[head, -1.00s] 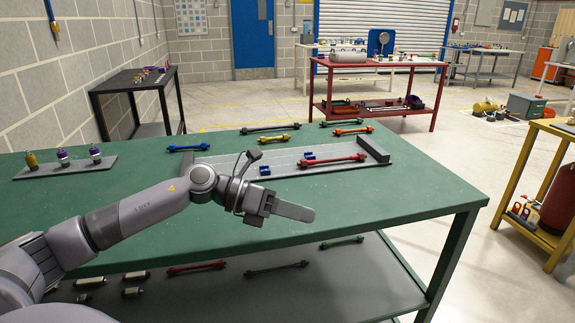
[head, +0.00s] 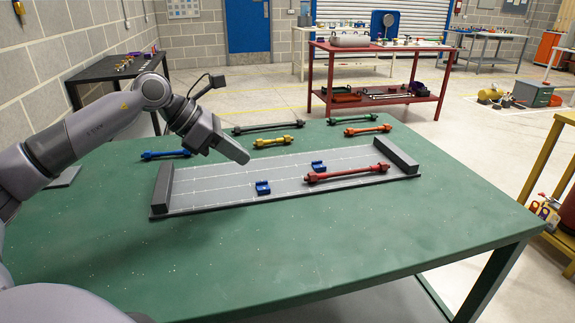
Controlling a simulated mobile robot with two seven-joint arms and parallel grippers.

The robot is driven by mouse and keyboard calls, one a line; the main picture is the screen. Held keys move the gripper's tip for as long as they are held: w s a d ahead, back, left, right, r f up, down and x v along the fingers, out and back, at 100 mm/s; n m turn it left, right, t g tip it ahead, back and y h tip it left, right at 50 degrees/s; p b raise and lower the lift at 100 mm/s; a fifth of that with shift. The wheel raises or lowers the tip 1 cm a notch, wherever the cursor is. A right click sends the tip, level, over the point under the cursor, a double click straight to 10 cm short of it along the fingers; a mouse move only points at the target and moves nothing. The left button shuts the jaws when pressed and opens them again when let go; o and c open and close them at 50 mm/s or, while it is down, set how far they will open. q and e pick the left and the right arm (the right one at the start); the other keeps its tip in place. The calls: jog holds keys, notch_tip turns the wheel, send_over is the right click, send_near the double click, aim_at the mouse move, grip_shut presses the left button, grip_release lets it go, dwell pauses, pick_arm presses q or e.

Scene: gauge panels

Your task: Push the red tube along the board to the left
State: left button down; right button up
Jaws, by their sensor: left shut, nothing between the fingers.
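The red tube (head: 346,174) lies lengthwise on the right part of the grey board (head: 215,182), with its right end near the dark end block on that side. The board has pale lines along it and a raised block at each end. My left gripper (head: 243,156) is shut and empty. In the picture it appears over the board's back edge, to the left of the tube and apart from it. Its height above the board is hard to tell. My right gripper is not in view.
Two blue blocks, a front one (head: 263,188) and a back one (head: 318,166), stand on the board left of the tube. Blue (head: 167,154), black (head: 267,127), yellow (head: 273,142), green (head: 352,119) and orange (head: 368,130) tubes lie behind the board. The green table's (head: 330,240) front is clear.

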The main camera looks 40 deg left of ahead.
aim_at(309, 176)
pick_arm(q)
jog(key=p+x, duration=0.1)
jog(key=x, duration=0.8)
jog(key=shift+w, duration=0.1)
jog(key=shift+w+d+f+p, duration=0.25)
jog(key=shift+w+d+p, duration=0.35)
jog(key=shift+w+d, duration=0.5)
jog(key=shift+w+d+f, duration=0.1)
jog(key=shift+w+d, duration=0.2)
jog(key=shift+w, duration=0.35)
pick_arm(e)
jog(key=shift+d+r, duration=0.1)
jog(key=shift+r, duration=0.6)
pick_arm(q)
jog(key=shift+w+d, duration=1.05)
jog(key=shift+w, duration=0.25)
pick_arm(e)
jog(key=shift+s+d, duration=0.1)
pick_arm(q)
jog(key=shift+s+a, duration=0.1)
